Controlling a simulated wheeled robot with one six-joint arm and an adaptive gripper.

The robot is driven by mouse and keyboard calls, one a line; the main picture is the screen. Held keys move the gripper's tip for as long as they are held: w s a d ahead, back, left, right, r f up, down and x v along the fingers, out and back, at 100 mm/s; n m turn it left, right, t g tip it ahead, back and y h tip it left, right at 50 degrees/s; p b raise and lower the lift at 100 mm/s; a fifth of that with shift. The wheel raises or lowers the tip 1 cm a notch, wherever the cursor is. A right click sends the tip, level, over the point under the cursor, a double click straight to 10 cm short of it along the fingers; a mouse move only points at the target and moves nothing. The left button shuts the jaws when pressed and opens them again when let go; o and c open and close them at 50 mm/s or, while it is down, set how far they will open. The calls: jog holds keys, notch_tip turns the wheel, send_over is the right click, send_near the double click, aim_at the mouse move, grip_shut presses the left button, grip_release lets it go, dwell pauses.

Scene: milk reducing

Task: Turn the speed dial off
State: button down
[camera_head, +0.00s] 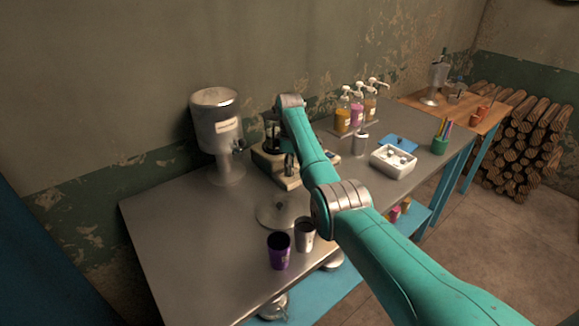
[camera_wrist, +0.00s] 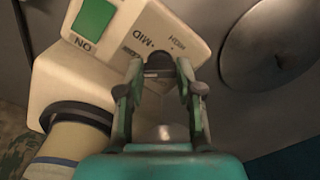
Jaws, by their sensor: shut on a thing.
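The speed dial (camera_wrist: 160,64) is a dark knob on the cream base (camera_wrist: 118,32) of a machine. The words MID and HIGH are printed beside it. My gripper (camera_wrist: 160,76) is shut on the dial in the wrist view, one finger on each side. The dial's pointer is hidden, so its setting cannot be told. A green switch (camera_wrist: 93,18) marked ON sits on the same panel. In the head view the machine's cream base (camera_head: 268,164) stands on the metal table, partly behind my arm.
A round metal lid (camera_wrist: 272,45) lies beside the machine. A grey dispenser (camera_head: 217,128) stands to its left. A purple cup (camera_head: 279,252) and a metal cup (camera_head: 304,236) stand at the front. Pump bottles (camera_head: 342,121) and a white box (camera_head: 393,162) are right of my arm.

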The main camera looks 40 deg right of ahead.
jog(key=n, duration=0.4)
jog(key=shift+r+n, duration=0.1)
jog(key=shift+n, duration=2.8)
jog(key=c, duration=1)
grip_release()
jog(key=shift+c, duration=0.2)
notch_tip(320, 180, up, 12)
